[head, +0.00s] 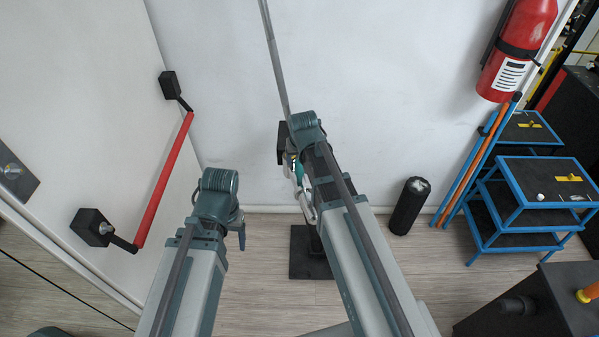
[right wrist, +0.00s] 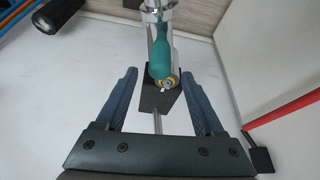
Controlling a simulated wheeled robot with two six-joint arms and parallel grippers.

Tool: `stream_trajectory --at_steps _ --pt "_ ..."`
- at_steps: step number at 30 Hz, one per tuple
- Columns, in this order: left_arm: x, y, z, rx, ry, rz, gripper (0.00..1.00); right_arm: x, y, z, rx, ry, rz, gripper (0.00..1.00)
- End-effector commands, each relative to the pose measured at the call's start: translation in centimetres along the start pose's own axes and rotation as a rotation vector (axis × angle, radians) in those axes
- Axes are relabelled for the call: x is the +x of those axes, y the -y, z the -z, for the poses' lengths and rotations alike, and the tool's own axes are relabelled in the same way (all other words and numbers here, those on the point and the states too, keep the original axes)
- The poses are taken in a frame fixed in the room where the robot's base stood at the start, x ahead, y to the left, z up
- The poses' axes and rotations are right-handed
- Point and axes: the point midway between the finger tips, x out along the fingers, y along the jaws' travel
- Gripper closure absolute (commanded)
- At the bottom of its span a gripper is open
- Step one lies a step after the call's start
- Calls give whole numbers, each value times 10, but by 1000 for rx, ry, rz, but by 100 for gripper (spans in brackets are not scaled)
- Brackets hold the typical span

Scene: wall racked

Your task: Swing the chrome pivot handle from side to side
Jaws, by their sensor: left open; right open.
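The chrome pivot handle shows in the right wrist view as a shiny shaft (right wrist: 168,10) with a teal part (right wrist: 160,58) and a round brass-coloured end. It stands in front of a black wall box (right wrist: 150,99). In the head view its chrome part (head: 309,207) is partly hidden behind my right arm. My right gripper (right wrist: 160,74) is open, with its fingers on either side of the teal part in the picture; I see no contact. My left gripper (head: 242,236) is open at the lower left, mostly hidden by its arm, away from the handle.
A grey pipe (head: 272,45) runs up the wall from the box. A door with a red push bar (head: 165,180) is at left. A black cylinder (head: 408,206), blue step stools (head: 540,180) and a fire extinguisher (head: 519,45) are at right. A dark plate (head: 305,262) lies below.

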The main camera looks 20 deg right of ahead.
Motion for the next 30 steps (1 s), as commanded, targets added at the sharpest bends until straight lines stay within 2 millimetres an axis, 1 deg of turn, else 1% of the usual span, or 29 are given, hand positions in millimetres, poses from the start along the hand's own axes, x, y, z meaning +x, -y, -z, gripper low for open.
stream_trajectory --at_steps 1,3,6,9,12,20,21,23,27,29,30 --pt "15 -2 1 0 0 0 27 16 0 -1 0 0 0 30" --pt "25 -2 2 -1 0 0 27 26 0 -1 0 0 0 30" --pt "36 -4 2 -2 0 0 27 39 0 -1 0 0 0 30" --pt "44 -4 3 -2 0 0 27 48 0 -1 0 0 0 30" --pt "47 -4 3 -2 0 0 27 51 0 0 0 0 0 30" --pt "46 -4 3 -3 0 0 27 50 0 0 0 0 0 30" --pt "46 -4 3 -3 0 0 27 50 0 0 0 0 0 34" --pt "46 -4 3 -3 0 0 27 50 0 0 0 0 0 44" --pt "46 -4 3 -3 0 0 27 50 0 0 0 0 0 70" --pt "46 -4 3 -3 0 0 27 50 0 0 0 0 0 80" --pt "46 -4 3 -3 0 0 27 50 0 0 0 0 0 88"
